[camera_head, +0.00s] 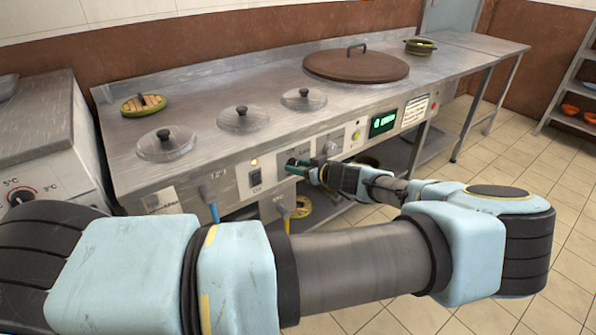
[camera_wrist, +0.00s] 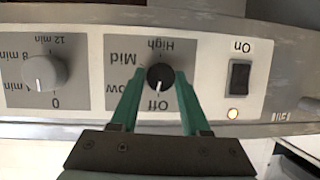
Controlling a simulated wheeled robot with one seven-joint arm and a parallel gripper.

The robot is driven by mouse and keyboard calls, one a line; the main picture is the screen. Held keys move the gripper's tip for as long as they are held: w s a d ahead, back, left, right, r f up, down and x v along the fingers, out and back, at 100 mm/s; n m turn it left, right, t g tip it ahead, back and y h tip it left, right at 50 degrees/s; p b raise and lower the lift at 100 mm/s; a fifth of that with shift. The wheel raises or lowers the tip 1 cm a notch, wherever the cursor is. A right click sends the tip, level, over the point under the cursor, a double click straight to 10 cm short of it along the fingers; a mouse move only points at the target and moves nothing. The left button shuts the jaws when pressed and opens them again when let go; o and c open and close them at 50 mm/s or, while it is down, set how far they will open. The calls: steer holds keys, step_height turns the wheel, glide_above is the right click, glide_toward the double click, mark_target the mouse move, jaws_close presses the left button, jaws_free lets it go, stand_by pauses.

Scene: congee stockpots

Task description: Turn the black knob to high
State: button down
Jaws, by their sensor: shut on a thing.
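The black knob (camera_wrist: 160,77) sits on the light control panel in the wrist view, where the picture is upside down. Labels Off, Low, Mid and High surround it. A pale mark on the knob appears to point towards the Off label. My gripper (camera_wrist: 157,80) has its two green fingers on either side of the knob and is shut on it. In the head view my gripper (camera_head: 297,166) is at the counter's front panel, and the knob is hidden behind it.
A grey timer knob (camera_wrist: 44,73) and a black rocker switch (camera_wrist: 239,75) with a lit lamp (camera_wrist: 232,114) flank the black knob. Lidded pots (camera_head: 242,118) and a large brown lid (camera_head: 356,66) are on the counter above.

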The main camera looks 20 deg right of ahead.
steer(key=shift+f+m+t+y+b, duration=0.25)
steer(key=shift+m+t+b, duration=0.9)
steer(key=shift+m, duration=4.4)
steer(key=shift+f+m+t+y+b, duration=0.35)
steer(key=shift+m+t, duration=1.35)
steer(key=shift+m, duration=3.9)
steer(key=shift+f+m+t+y+b, duration=0.15)
steer(key=shift+m+t+b, duration=1)
steer(key=shift+m, duration=4.4)
steer(key=shift+m+t+h+p, duration=0.25)
steer(key=shift+m+t+p, duration=0.05)
steer(key=shift+t+p, duration=0.1)
steer(key=shift+c, duration=1.9)
jaws_free()
steer(key=shift+a, duration=0.1)
steer(key=shift+s, duration=0.1)
